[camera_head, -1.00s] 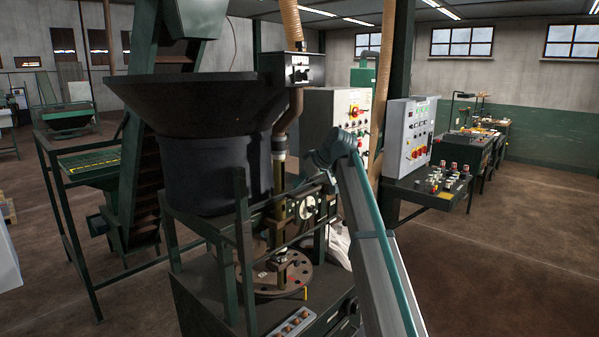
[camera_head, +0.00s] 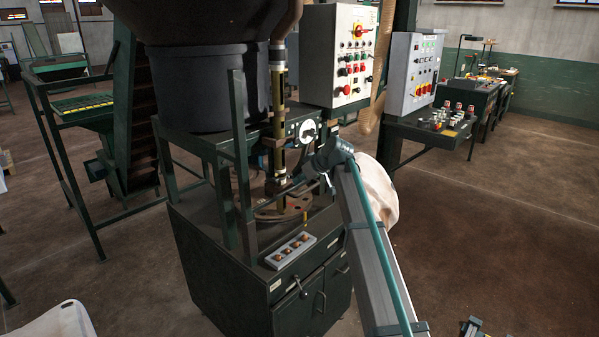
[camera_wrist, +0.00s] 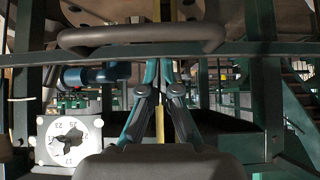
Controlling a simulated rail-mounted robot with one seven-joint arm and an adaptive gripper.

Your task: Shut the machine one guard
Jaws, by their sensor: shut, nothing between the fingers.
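Machine one appears to be the dark green cabinet machine (camera_head: 225,255) under a big black hopper, with a round disc (camera_head: 290,205) on its top. I cannot clearly pick out its guard. A thin dark bar (camera_head: 275,198) slants across the front of the disc and may be part of it. In the wrist view a rounded dark handle (camera_wrist: 90,37) with a long flat rail (camera_wrist: 240,49) crosses close in front of me. My gripper (camera_wrist: 160,64) is shut and empty, its fingertips just below the handle; contact cannot be told.
A white dial (camera_wrist: 70,141) and a blue cylinder (camera_wrist: 95,75) are left of my gripper. Green posts (camera_head: 245,160) stand at the machine's front left. A button strip (camera_head: 290,250) is on the cabinet edge. A white sack (camera_head: 378,190) is behind my arm. Open floor lies to the right.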

